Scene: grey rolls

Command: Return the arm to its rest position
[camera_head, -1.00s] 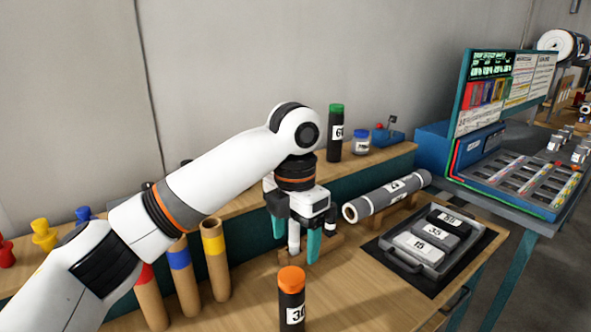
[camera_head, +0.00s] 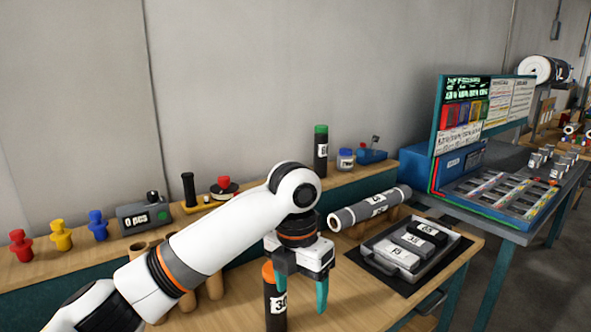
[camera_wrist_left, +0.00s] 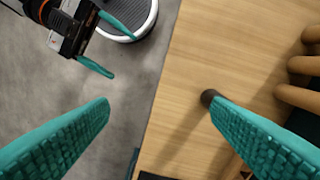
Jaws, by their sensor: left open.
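My left arm comes in from the left in the head view and is still extended over the bench. Its gripper (camera_head: 303,306) points down with its teal fingers apart and nothing seen between them. It is close beside the orange-capped black canister (camera_head: 275,307) and partly overlaps it in the picture; contact cannot be told. In the left wrist view the same gripper (camera_wrist_left: 157,104) is open above the wooden bench edge. My right gripper (camera_wrist_left: 123,57) shows at the upper left of that view, with its fingers apart and empty, over the grey floor.
A grey roll (camera_head: 369,209) lies on a support behind the gripper. A tray with numbered blocks (camera_head: 413,276) is to its right. The back shelf holds a green-capped canister (camera_head: 321,150), coloured pegs (camera_head: 60,237) and a counter box (camera_head: 146,216). Cardboard tubes (camera_head: 214,285) stand below the arm.

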